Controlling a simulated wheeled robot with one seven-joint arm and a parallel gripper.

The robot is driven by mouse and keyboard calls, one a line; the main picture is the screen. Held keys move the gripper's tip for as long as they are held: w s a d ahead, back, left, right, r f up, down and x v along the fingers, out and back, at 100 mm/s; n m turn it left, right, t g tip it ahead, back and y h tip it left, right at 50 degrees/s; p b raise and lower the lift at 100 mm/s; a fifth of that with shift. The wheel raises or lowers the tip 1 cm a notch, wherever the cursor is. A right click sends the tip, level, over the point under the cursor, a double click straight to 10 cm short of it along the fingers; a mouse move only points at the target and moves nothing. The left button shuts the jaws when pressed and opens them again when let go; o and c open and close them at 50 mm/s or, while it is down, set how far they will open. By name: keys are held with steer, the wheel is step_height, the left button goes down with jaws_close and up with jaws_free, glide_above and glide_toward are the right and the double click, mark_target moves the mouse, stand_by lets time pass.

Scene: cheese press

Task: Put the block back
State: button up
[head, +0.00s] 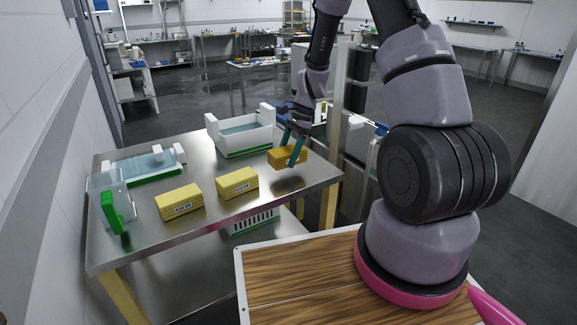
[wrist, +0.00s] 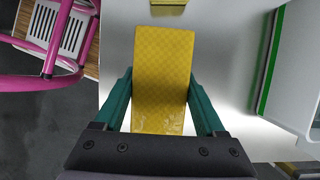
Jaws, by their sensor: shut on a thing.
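My gripper (head: 294,146) is shut on a yellow block (head: 281,158), with one teal finger on each side of it. The held block hangs a little above the right end of the steel table (head: 285,200), with a dark shadow beneath it. In the wrist view the held block (wrist: 163,75) lies lengthwise between the fingers of my gripper (wrist: 160,105). A yellow edge (wrist: 168,3) shows at the top of the wrist view.
A white and green tray with raised ends (head: 240,136) stands at the table's back. A flatter one (head: 146,165) is at the back left. A clear container with a green part (head: 112,205) stands at the left edge. A white slatted crate (head: 252,220) sits below the table.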

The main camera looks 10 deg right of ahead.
mark_target(287, 164)
steer(key=shift+f, duration=1.8)
steer(key=shift+f, duration=0.1)
steer(key=o, duration=1.5)
